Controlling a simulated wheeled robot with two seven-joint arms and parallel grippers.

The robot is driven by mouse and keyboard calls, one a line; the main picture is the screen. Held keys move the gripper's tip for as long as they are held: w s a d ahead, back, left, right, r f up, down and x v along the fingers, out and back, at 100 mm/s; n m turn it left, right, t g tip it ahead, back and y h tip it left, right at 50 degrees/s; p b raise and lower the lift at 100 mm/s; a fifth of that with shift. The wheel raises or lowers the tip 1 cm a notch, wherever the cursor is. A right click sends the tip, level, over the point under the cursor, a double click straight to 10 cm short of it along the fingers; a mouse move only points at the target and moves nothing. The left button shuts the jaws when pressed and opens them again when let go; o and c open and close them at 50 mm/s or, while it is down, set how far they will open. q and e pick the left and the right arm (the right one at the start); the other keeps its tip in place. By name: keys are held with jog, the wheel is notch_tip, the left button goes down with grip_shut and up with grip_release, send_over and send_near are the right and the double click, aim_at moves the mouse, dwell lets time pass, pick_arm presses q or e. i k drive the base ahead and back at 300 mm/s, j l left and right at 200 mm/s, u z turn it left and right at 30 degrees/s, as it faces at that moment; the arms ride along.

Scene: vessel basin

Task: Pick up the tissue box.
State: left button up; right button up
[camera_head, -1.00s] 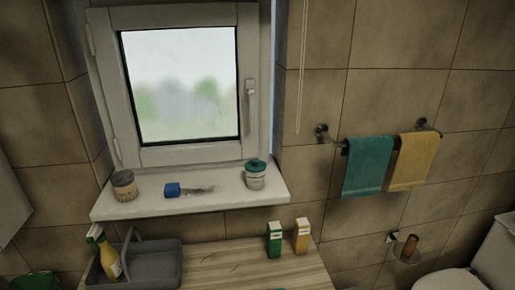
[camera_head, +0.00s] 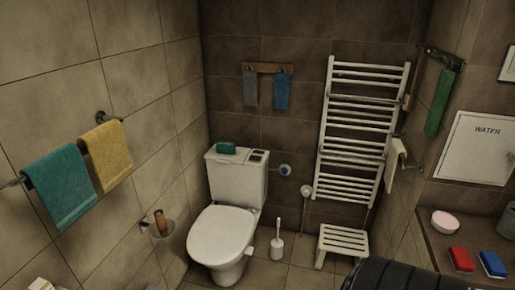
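A small teal box (camera_head: 227,148) lies on top of the toilet cistern, at the left of its lid. It may be the tissue box, but it is too small to tell for certain. Neither of my grippers shows in this view, so nothing is seen touching or holding the box.
The white toilet (camera_head: 222,232) stands in the corner. A toilet brush (camera_head: 277,243) and a white stool (camera_head: 342,241) stand on the floor to its right, below a towel radiator (camera_head: 361,130). A counter (camera_head: 441,246) at right holds a pink-topped bowl (camera_head: 445,222), a red item (camera_head: 461,259) and a blue item (camera_head: 492,264).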

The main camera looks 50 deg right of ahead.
aim_at(223, 147)
jog(key=z, duration=1.4)
jog(key=i+z, duration=0.25)
jog(key=i, duration=0.3)
